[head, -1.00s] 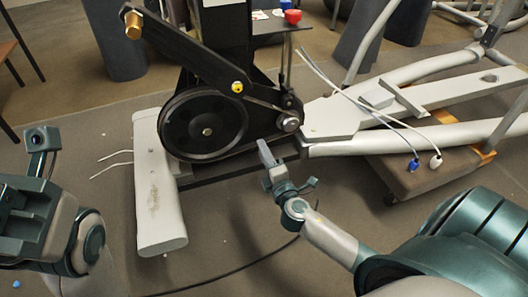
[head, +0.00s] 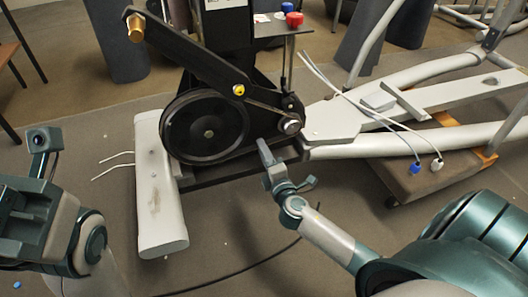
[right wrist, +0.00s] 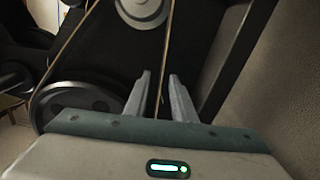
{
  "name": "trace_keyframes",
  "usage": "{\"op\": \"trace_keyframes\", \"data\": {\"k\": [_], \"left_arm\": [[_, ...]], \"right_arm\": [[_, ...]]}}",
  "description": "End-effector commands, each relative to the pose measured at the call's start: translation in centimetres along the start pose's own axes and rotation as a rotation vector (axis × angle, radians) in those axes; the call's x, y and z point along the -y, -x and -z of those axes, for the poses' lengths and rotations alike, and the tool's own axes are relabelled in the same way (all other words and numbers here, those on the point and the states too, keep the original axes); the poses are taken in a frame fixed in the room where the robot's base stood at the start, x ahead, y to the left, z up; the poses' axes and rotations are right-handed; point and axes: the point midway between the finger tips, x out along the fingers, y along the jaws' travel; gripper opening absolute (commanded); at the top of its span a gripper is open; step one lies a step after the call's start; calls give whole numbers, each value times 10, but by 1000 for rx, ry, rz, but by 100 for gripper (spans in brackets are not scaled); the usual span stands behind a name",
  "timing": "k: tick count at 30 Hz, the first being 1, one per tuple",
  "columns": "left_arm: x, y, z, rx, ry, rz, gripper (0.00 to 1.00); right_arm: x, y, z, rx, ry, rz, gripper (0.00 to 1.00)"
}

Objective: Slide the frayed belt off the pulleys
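The large black pulley (head: 205,128) stands upright on the machine's black frame, and the small silver pulley (head: 291,126) sits to its right. The thin belt (head: 262,104) runs between them; its lower run is hard to make out in the head view. In the right wrist view, one belt strand (right wrist: 163,65) comes down from the small pulley (right wrist: 143,10) and passes between my right fingers, with gaps beside it. My right gripper (head: 264,150) is open, just below and left of the small pulley. My left gripper's body (head: 25,215) is at lower left; its fingertips cannot be made out.
A black crank arm (head: 190,55) with a brass end slants above the large pulley. A pale foot bar (head: 160,190) lies left of it. Pale rails and white cables (head: 385,120) extend right. A wheeled brown stand (head: 412,182) supports them. The floor in front is largely clear.

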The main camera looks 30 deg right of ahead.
Motion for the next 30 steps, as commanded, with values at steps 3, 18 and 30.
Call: {"op": "trace_keyframes", "data": {"k": [3, 18, 30], "left_arm": [[0, 0, 0, 1, 0, -2, 51], [-1, 2, -1, 9, -3, -13, 51], [0, 1, -1, 4, -1, -6, 51]], "right_arm": [[0, -2, 0, 0, 0, 0, 23], [0, -10, 0, 0, 0, -1, 23], [0, -17, 0, 0, 0, 0, 23]]}}
